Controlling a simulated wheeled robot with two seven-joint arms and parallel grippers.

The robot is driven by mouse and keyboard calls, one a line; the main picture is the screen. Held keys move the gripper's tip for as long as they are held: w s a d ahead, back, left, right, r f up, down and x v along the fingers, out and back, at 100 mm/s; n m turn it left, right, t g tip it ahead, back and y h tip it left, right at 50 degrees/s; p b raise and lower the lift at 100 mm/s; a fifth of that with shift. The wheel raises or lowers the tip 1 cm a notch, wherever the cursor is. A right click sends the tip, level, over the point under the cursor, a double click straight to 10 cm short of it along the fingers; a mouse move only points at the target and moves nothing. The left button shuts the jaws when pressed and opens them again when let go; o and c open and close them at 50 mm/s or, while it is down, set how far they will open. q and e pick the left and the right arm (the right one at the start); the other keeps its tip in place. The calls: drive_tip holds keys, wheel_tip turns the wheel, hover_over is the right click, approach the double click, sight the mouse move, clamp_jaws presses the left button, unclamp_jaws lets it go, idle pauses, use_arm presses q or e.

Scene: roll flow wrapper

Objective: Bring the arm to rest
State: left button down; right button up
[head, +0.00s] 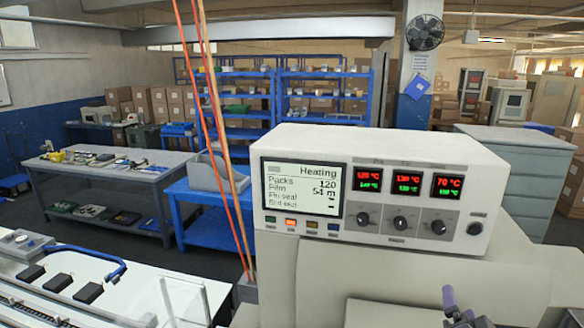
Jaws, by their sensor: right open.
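My right gripper (459,310) shows only in part at the bottom edge, right of centre, in front of the wrapper's pale body (400,270). Its jaws are open, and I see nothing held in them. My left gripper is out of the picture. The wrapper's control box (375,150) stands above with a screen (303,189) reading "Heating", Packs 120 and Film 54 m. Three temperature displays (406,184) glow red and green, the right one showing 70 °C in red. Below them are three knobs (400,222).
At lower left, a white conveyor bed (140,290) carries several dark blocks (60,283) and a blue curved tube (98,262). Orange strands (215,110) hang left of the control box. A grey workbench (110,170), blue shelves (325,95) and a grey cabinet (515,165) stand behind.

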drive_tip(key=s+a+f+n+g+y, duration=0.6)
drive_tip(key=s+a+f+n, duration=0.3)
drive_tip(key=s+a, duration=0.1)
drive_tip(key=s+a+f+n+g, duration=0.2)
drive_tip(key=s+f+n+g, duration=0.15)
drive_tip(key=s, duration=0.45)
drive_tip(key=s+a+f+n+g, duration=0.2)
drive_tip(key=s+g, duration=0.2)
drive_tip(key=s, duration=0.4)
wheel_tip(320, 180, down, 33)
drive_tip(key=s+g+b, duration=0.1)
drive_tip(key=b, duration=1.6)
use_arm(q)
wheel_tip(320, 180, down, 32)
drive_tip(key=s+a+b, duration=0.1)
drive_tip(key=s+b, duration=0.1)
drive_tip(key=b, duration=1.3)
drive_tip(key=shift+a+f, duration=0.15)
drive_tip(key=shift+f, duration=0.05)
use_arm(e)
drive_tip(key=s+d+f+g, duration=0.1)
drive_tip(key=s+f, duration=0.6)
drive_tip(key=f, duration=0.6)
drive_tip(key=s+d+f+g, duration=0.1)
drive_tip(key=s+f, duration=0.6)
drive_tip(key=f, duration=0.7)
drive_tip(key=shift+s+d, duration=0.4)
drive_tip(key=shift+d, duration=0.2)
